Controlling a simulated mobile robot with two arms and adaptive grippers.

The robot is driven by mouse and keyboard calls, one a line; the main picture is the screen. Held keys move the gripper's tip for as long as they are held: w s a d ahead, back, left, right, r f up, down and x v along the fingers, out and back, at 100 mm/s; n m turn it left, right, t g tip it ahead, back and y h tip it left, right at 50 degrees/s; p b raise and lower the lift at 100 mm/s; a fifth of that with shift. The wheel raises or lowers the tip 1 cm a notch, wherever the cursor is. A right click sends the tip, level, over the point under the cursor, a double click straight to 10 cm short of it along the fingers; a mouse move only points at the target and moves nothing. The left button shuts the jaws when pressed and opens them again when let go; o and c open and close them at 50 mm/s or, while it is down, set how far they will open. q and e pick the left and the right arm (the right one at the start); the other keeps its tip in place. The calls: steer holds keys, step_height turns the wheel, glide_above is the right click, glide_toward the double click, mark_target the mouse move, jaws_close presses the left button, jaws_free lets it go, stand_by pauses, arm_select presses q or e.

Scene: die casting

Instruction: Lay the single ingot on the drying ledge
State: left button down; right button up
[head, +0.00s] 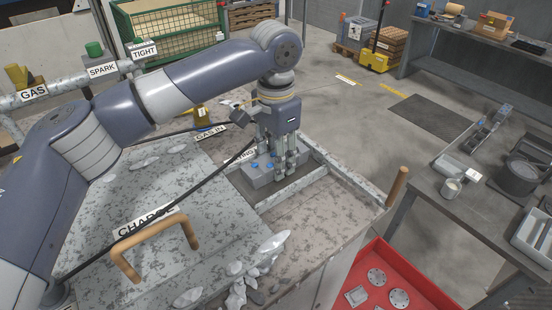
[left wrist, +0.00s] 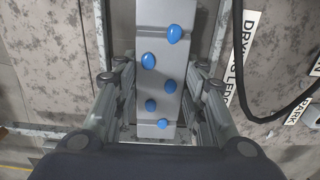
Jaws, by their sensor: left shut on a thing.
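The ingot (head: 259,180) is a grey bar with several blue drops on its top; it also fills the middle of the left wrist view (left wrist: 155,105). My left gripper (head: 286,172) points down and is shut on the ingot, with fingers on both of its long sides in the left wrist view (left wrist: 158,98). The drying ledge (head: 292,192) is a shallow rimmed area on the furnace top, directly under the ingot. The ingot is at or just above its surface; I cannot tell if it touches. The ledge's label (left wrist: 242,60) is partly hidden in the head view. My right gripper is not in view.
A black hose (head: 150,228) crosses the furnace top left of the ledge. A charge lid with a wooden handle (head: 155,230) and pale lumps (head: 265,248) lie nearer. A red tray (head: 420,275) and a workbench (head: 425,200) stand at right.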

arm_select(q)
steer(key=shift+r, duration=0.2)
steer(key=c, duration=1.3)
jaws_free()
steer(key=shift+s+f, duration=0.1)
steer(key=shift+f, duration=0.1)
steer(key=o, duration=0.3)
steer(key=shift+s, duration=0.1)
steer(key=shift+r, duration=0.25)
step_height(320, 180, up, 12)
steer(key=b, duration=0.2)
steer(key=shift+b, duration=0.3)
steer(key=shift+d+f, duration=0.1)
steer(key=shift+f, duration=0.1)
